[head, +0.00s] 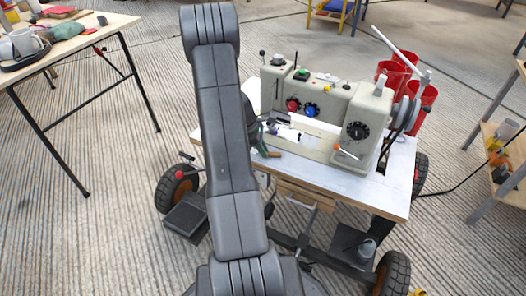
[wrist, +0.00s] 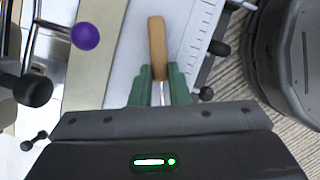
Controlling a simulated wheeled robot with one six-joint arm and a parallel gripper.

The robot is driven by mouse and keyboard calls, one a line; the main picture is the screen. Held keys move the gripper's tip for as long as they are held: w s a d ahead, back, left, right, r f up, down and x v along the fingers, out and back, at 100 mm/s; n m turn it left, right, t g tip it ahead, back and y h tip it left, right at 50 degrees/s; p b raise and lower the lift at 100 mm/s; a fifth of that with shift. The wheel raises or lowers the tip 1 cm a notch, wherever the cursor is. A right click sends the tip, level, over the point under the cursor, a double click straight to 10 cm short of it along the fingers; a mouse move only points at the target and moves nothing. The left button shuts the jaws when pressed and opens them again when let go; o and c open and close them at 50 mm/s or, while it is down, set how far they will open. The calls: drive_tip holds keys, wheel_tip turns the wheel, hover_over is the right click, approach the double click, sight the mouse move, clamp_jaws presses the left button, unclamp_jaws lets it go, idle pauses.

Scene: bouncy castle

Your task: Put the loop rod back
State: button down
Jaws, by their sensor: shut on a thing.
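My gripper (wrist: 160,75) has green fingers, closed on the lower end of a tan wooden handle (wrist: 157,40) in the wrist view. A thin pale metal shaft shows between the fingers. I take this to be the loop rod; its loop is not visible. In the head view my arm covers most of the gripper, and the small brown handle (head: 273,154) shows at the left part of the sewing table's white top (head: 375,190). The grey sewing machine (head: 330,100) stands just behind. I cannot tell whether the handle touches the table.
A purple ball on a metal rod (wrist: 85,36) is left of the gripper in the wrist view, with black knobs nearby. A ruler strip (wrist: 198,45) lies at its right. Red cups (head: 424,108) stand behind the machine. A cluttered table (head: 105,26) is at far left, shelves at right.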

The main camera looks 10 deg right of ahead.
sight(269, 152)
drive_tip(key=c, duration=1.4)
unclamp_jaws()
drive_tip(key=p+v, duration=0.4)
drive_tip(key=v, duration=0.8)
drive_tip(key=shift+r, duration=0.1)
drive_tip(key=b+x, duration=0.4)
drive_tip(key=x, duration=0.9)
drive_tip(key=shift+a+b, duration=0.15)
drive_tip(key=shift+b, duration=0.15)
wheel_tip(269, 152, up, 4)
drive_tip(key=shift+r+p, duration=0.15)
drive_tip(key=shift+p, duration=0.85)
